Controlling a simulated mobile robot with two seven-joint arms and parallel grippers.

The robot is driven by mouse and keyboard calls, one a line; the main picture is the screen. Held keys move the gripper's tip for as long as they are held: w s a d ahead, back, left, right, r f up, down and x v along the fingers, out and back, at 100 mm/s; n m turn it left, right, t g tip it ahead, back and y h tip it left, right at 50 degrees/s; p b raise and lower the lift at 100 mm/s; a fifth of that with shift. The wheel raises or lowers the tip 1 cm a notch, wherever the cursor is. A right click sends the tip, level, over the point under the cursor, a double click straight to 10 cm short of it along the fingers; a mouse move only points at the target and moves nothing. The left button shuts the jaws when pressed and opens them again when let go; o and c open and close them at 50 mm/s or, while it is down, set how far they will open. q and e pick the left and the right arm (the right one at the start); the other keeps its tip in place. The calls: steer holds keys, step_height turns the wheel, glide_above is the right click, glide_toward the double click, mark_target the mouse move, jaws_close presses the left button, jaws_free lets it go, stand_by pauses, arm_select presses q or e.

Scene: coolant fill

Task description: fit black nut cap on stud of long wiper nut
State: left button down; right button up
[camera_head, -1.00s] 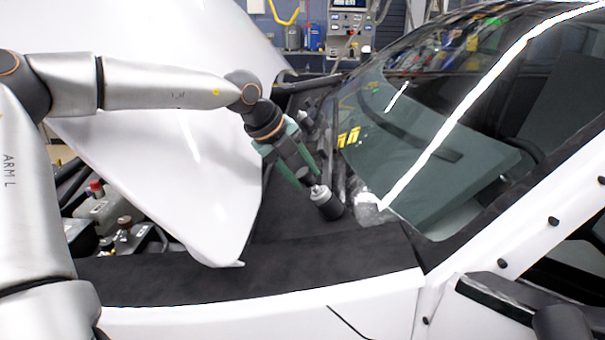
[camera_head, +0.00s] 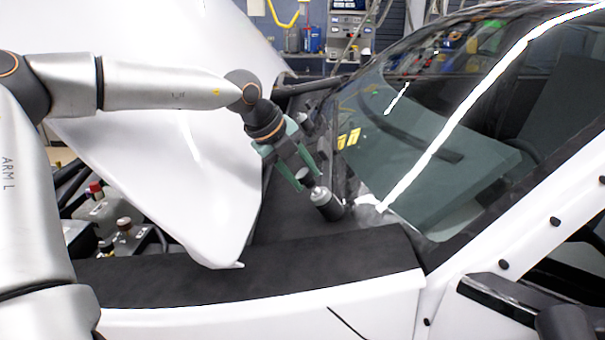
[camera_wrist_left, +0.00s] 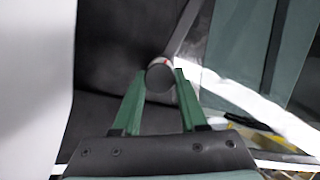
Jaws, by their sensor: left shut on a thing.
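My left gripper (camera_head: 306,178) reaches in from the upper left with its green fingers pointing down and to the right. It is shut on a small dark piece, apparently the black nut cap (camera_head: 304,174), which sits between the fingertips. The long wiper nut (camera_head: 327,204) is a dark grey cylinder with a lighter top and a small stud, tilted, by the base of the windshield. The cap is just up and left of the stud, seemingly apart from it. In the left wrist view, the cap (camera_wrist_left: 160,77) shows as a dark round face. My right gripper is not in view.
The windshield (camera_head: 430,150) rises to the right of the nut. The raised white hood (camera_head: 170,150) stands on the left, close to my left arm. The dark cowl and fender cover (camera_head: 250,275) lie in front and are clear. A workbench with bottles is at the back.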

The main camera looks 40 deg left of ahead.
arm_select(q)
steer(key=shift+f, duration=0.2)
steer(key=shift+w+d+f+b, duration=0.15)
steer(key=shift+w+f+b, duration=0.1)
steer(key=shift+b, duration=0.15)
steer(key=shift+w+d+f+b, duration=0.15)
steer(key=shift+d+f+b, duration=0.1)
steer(key=shift+f+b, duration=0.25)
steer(key=shift+c, duration=1.8)
jaws_free()
steer(key=shift+w, duration=0.1)
steer(key=v, duration=1.2)
steer(key=shift+r+b, duration=0.15)
steer(key=shift+b, duration=0.15)
